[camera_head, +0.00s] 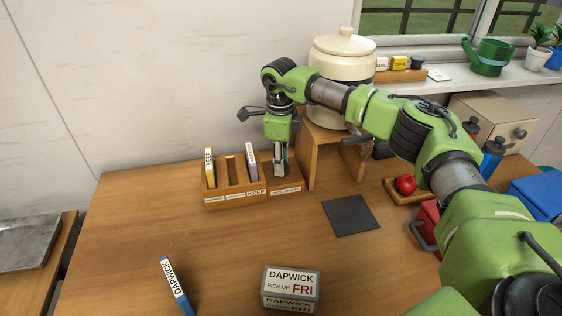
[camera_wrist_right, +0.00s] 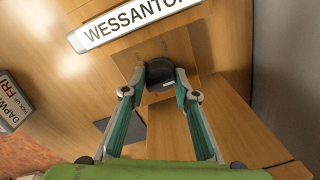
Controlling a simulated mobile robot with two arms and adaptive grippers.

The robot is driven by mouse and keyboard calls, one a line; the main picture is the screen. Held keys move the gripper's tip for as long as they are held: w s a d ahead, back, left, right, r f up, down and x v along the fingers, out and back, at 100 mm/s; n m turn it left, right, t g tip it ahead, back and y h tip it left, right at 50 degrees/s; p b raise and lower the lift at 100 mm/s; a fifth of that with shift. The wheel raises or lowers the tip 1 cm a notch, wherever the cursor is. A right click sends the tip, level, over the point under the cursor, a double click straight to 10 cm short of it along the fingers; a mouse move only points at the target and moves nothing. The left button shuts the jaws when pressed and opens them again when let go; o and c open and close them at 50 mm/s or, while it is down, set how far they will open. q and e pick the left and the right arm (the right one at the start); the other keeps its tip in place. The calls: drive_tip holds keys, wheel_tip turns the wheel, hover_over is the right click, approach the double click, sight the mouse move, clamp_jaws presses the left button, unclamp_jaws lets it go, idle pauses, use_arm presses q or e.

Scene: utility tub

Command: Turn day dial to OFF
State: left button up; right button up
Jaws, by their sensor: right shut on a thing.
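My right gripper (camera_head: 281,172) points down into a small wooden holder (camera_head: 287,187) at the right end of the slotted rack. In the right wrist view its two fingertips (camera_wrist_right: 159,92) are shut on a dark, round-edged piece (camera_wrist_right: 160,73) with a small pale mark. I cannot tell whether this piece is the day dial; no day markings or OFF mark are readable around it. A grey box (camera_head: 291,287) labelled DAPWICK PICK UP FRI stands at the front of the table; it also shows in the wrist view (camera_wrist_right: 12,100). My left gripper is out of view.
The slotted rack (camera_head: 236,199) holds a yellow-edged case (camera_head: 210,168) and a white-labelled case (camera_head: 251,162). A blue DAPWICK case (camera_head: 176,286) lies front left. A dark mat (camera_head: 351,215) lies right of the rack. A wooden stand (camera_head: 331,147) bears a cream crock (camera_head: 342,56) close behind.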

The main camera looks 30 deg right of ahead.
drive_tip(key=shift+r, duration=0.1)
drive_tip(key=o, duration=1.1)
drive_tip(key=r, duration=1.2)
drive_tip(key=shift+s+a, duration=0.2)
drive_tip(key=shift+s+f, duration=0.1)
drive_tip(key=shift+f, duration=0.05)
